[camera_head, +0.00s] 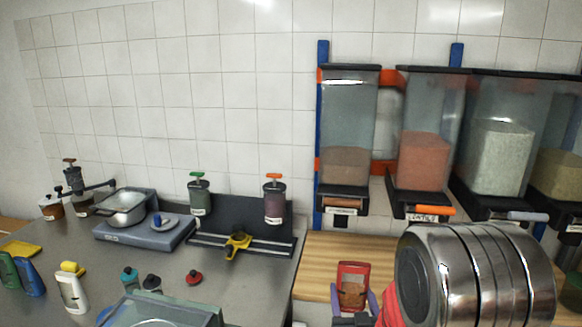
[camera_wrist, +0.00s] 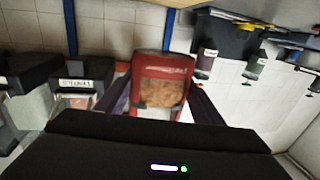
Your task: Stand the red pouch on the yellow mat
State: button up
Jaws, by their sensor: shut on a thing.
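The red pouch (camera_head: 353,272) has a clear window with brown contents and looks upright. My gripper (camera_head: 354,303) is shut on it, with a purple finger at each side. In the wrist view the pouch (camera_wrist: 165,68) stands between the two fingers of my gripper (camera_wrist: 163,98). In the head view the pouch shows in front of the wooden counter. A flat yellow piece (camera_head: 20,248) lies at the far left of the steel table; it may be the yellow mat, but I cannot tell for sure.
Dispensers (camera_head: 346,140) hang above the wooden counter (camera_head: 318,270). The steel table (camera_head: 240,290) carries a scale (camera_head: 145,235), a white bottle (camera_head: 72,290), a red-knobbed item (camera_head: 194,277) and a yellow-handled tool (camera_head: 237,245). A glassy bin (camera_head: 160,312) stands at the front.

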jog(key=s+f, duration=0.3)
jog(key=f, duration=0.3)
jog(key=shift+f, duration=0.15)
jog(key=shift+s, duration=0.2)
dwell(0.6)
